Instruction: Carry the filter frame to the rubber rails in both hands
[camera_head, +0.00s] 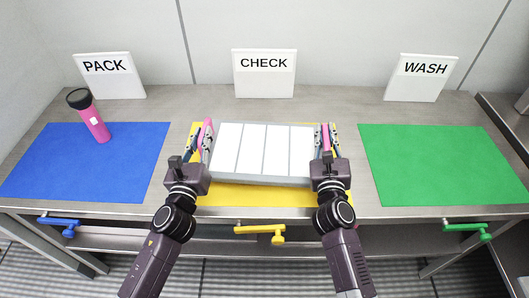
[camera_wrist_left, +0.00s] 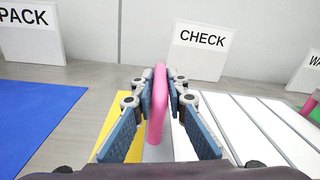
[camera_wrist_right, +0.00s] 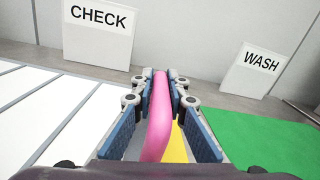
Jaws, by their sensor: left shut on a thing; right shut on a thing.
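The filter frame (camera_head: 263,148) is a shallow grey frame with several white panels and a pink handle at each side. It is over the yellow mat (camera_head: 262,195), in front of the CHECK sign, and looks level. I cannot tell whether it rests on the mat or is just above it. My left gripper (camera_head: 205,140) is shut on the left pink handle (camera_wrist_left: 158,105). My right gripper (camera_head: 326,142) is shut on the right pink handle (camera_wrist_right: 157,120). I cannot make out any rubber rails.
A blue mat (camera_head: 85,165) lies left under the PACK sign (camera_head: 109,76), with a pink bottle (camera_head: 95,122) at its back edge. A green mat (camera_head: 445,165) lies clear at the right under the WASH sign (camera_head: 420,78). The CHECK sign (camera_head: 264,73) stands behind the frame.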

